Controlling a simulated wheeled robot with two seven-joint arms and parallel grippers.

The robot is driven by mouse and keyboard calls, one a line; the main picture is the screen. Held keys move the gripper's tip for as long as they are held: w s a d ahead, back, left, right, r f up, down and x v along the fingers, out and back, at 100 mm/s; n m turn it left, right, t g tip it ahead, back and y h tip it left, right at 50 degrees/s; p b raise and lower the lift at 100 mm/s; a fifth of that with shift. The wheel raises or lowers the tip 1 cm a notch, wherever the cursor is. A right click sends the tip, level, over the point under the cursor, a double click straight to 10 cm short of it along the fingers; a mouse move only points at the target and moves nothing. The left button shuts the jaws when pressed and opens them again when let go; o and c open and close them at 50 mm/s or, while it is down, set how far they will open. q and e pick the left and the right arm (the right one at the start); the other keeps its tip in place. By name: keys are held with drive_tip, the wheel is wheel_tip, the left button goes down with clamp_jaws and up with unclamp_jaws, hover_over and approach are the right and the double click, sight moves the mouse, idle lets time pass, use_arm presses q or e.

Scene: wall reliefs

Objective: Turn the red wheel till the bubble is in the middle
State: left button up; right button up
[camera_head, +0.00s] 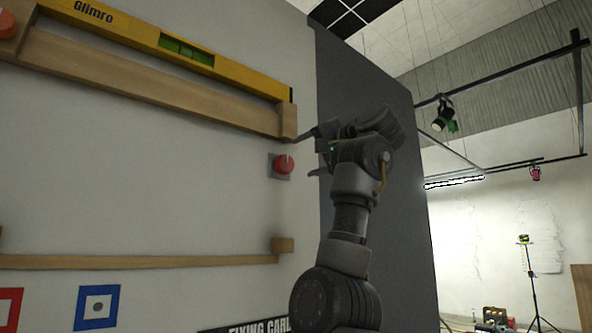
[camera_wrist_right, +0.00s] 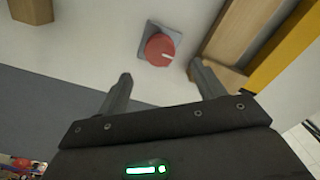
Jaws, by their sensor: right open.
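The red wheel (camera_head: 284,164) is a small round knob with a white mark, on a grey square plate on the wall. It also shows in the right wrist view (camera_wrist_right: 160,50), beyond the fingertips. The yellow spirit level (camera_head: 130,36) sits on a wooden ledge above it, tilted down to the right. Its green vial (camera_head: 187,51) is visible, but the bubble is too small to make out. My right gripper (camera_head: 306,155) is open and empty, just right of the wheel and facing it, apart from it. My left gripper is not in view.
An orange-red round thing (camera_head: 8,25) is at the top left. A lower wooden ledge (camera_head: 130,262) runs across the wall, with a blue-framed marker (camera_head: 97,307) below. The wall ends at a dark grey side panel (camera_head: 375,80); the space right of it is open.

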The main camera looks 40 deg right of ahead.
drive_tip(key=s+b, duration=0.1)
drive_tip(key=s, duration=0.3)
drive_tip(key=shift+s, duration=0.1)
idle(0.5)
